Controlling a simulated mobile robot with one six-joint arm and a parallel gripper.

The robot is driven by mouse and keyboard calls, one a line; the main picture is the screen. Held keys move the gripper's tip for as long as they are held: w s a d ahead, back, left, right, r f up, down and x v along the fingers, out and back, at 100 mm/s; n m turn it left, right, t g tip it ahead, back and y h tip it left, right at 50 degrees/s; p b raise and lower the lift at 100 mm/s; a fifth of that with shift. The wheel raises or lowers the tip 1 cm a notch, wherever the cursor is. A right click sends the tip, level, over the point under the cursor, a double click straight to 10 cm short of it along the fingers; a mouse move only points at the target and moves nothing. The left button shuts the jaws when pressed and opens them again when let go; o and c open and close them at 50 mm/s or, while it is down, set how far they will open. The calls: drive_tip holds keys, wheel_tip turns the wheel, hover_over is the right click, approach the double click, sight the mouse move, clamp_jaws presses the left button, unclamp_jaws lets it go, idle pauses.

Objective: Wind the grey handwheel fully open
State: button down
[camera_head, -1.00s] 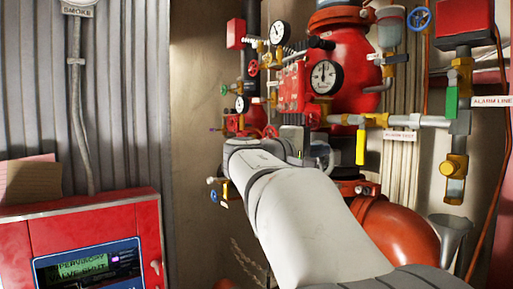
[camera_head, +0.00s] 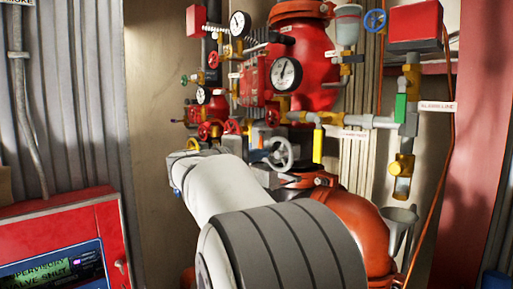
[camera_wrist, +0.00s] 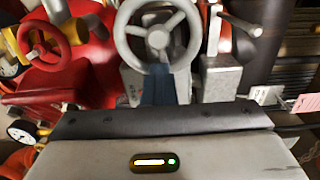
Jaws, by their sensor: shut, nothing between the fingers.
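The grey handwheel (camera_head: 278,153) has a round rim and spokes. It stands beyond my arm, low in front of the red valve assembly in the head view. In the wrist view the grey handwheel (camera_wrist: 190,43) is close, at the top centre, and its upper rim is cut off by the frame edge. My gripper (camera_wrist: 158,70) appears as a dark narrow shape pointing up at the wheel's lower middle, with its fingers together and nothing held. I cannot tell whether it touches the wheel.
A red handwheel (camera_wrist: 68,42) is left of the grey one. A grey block with a lever (camera_wrist: 218,80) is close on its right. Gauges (camera_head: 286,73), a yellow-handled valve (camera_head: 318,144) and an orange pipe (camera_head: 352,222) crowd around. A red alarm panel (camera_head: 60,240) stands at the left.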

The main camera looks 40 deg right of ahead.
sight(272, 167)
drive_tip(key=f+b, duration=0.2)
drive_tip(key=shift+s+d+f, duration=0.1)
drive_tip(key=shift+s+f, duration=0.2)
drive_tip(key=shift+f, duration=0.05)
drive_tip(key=shift+s+f+b, duration=0.5)
drive_tip(key=shift+s+b, duration=0.05)
drive_tip(key=shift+b, duration=0.35)
drive_tip(key=shift+r, duration=0.15)
drive_tip(key=a+b, duration=0.1)
drive_tip(key=a, duration=0.2)
drive_tip(key=shift+a, duration=0.3)
drive_tip(key=shift+s+r, duration=0.1)
